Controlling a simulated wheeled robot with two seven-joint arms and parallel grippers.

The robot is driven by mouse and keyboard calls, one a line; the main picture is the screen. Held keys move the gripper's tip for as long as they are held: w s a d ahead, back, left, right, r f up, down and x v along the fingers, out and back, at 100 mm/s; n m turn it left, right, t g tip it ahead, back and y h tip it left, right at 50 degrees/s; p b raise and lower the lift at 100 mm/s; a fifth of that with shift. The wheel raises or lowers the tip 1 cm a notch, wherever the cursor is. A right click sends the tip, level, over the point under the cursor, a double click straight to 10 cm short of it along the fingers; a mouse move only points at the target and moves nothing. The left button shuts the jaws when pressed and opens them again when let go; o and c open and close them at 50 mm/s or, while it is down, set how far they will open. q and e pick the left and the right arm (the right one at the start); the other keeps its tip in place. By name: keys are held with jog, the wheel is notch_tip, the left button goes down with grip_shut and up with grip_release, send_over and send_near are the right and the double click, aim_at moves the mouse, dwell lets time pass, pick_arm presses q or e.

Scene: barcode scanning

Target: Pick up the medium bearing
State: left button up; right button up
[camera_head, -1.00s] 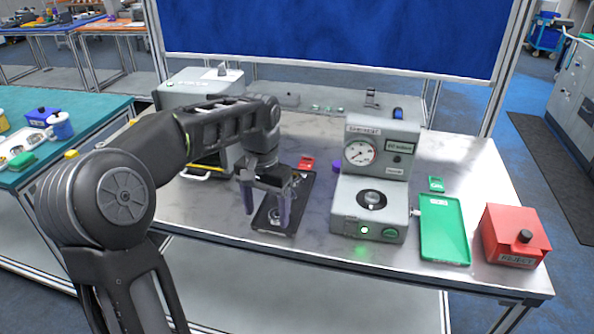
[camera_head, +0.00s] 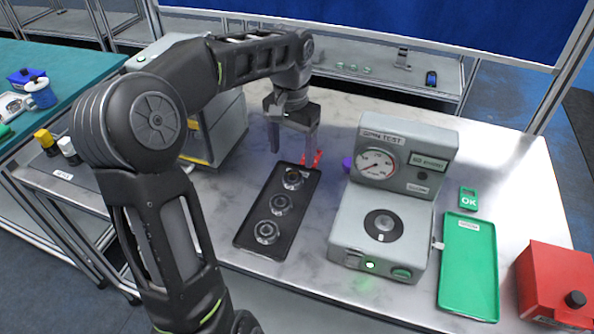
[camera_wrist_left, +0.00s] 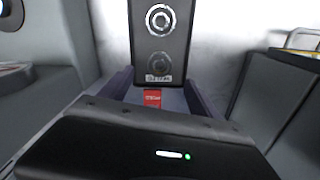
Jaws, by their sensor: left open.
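Three silver ring bearings lie in a row in a black tray: a far one (camera_head: 292,178), a middle one (camera_head: 280,204) and a near one (camera_head: 267,231). The near one looks largest; the middle one seems between in size. My left gripper (camera_head: 293,148) is open and empty, pointing down beyond the tray's far end, above the table. In the left wrist view, the tray's labelled end lies just ahead of my open fingers (camera_wrist_left: 157,92), with two bearings showing. My right gripper is not in view.
The black tray (camera_head: 247,236) lies left of a grey test machine (camera_head: 345,225) with a gauge. A red tag (camera_head: 314,158) lies by the tray's far end. A green tray (camera_head: 468,265), green OK tag (camera_head: 468,198) and red box (camera_head: 556,282) stand at the right.

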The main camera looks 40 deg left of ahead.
aim_at(293, 173)
pick_arm(q)
jog(key=shift+s, duration=0.1)
jog(key=shift+f, duration=1.3)
jog(key=shift+f+p, duration=0.75)
jog(key=shift+f, duration=1.85)
grip_shut()
jog(key=shift+r, duration=0.1)
